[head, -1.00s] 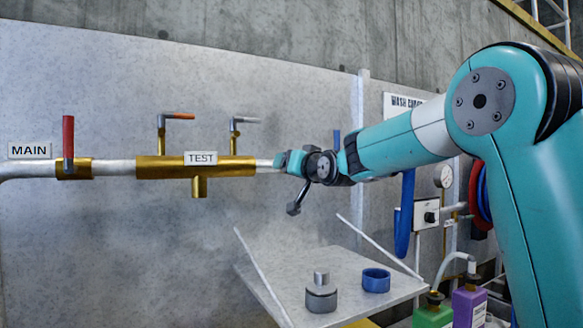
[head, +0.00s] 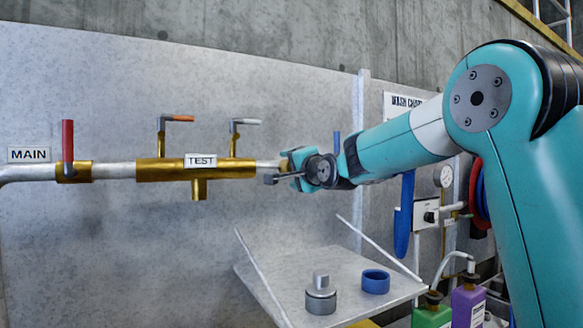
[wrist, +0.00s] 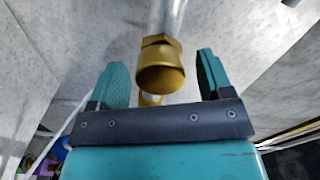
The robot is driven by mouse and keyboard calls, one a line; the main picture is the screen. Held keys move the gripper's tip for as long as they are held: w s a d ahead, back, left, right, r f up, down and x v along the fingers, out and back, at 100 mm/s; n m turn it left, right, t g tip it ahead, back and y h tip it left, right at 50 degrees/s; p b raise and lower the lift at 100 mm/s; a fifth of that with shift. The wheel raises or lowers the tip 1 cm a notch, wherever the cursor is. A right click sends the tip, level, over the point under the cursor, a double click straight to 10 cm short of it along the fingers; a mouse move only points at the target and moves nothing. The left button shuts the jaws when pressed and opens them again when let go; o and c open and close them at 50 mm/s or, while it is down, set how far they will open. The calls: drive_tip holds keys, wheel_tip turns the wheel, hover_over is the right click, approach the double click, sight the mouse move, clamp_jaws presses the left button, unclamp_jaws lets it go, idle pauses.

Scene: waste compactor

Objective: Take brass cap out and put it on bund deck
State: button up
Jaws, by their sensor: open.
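A brass piece with a hex collar, which looks like the brass cap (wrist: 160,78), sits at the end of the pale pipe (wrist: 166,18) in the wrist view. My gripper (wrist: 158,75) is open, with one teal finger on each side of the brass and visible gaps between. In the head view my gripper (head: 281,169) is at the right end of the pipe and mostly hides the brass there. The flat grey shelf, seemingly the bund deck (head: 335,262), is below my gripper.
A grey metal fitting (head: 320,298) and a blue ring (head: 375,281) stand on the shelf. Two thin slanting rods rise at its sides. The brass TEST valve body (head: 190,170) with two levers is to the left. Green (head: 432,316) and purple (head: 467,308) bottles stand at lower right.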

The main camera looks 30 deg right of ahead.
drive_tip(key=m+p, duration=0.1)
drive_tip(key=m, duration=0.5)
drive_tip(key=m+p, duration=0.1)
drive_tip(key=m, duration=0.1)
drive_tip(key=shift+r+m, duration=0.1)
drive_tip(key=shift+m, duration=0.8)
drive_tip(key=shift+c, duration=0.2)
drive_tip(key=c, duration=1)
drive_tip(key=n, duration=0.1)
drive_tip(key=n+b, duration=0.1)
drive_tip(key=n, duration=0.1)
drive_tip(key=shift+f, duration=0.3)
drive_tip(key=shift+r+n+b, duration=0.2)
drive_tip(key=shift+n+b, duration=0.3)
drive_tip(key=shift+n, duration=0.6)
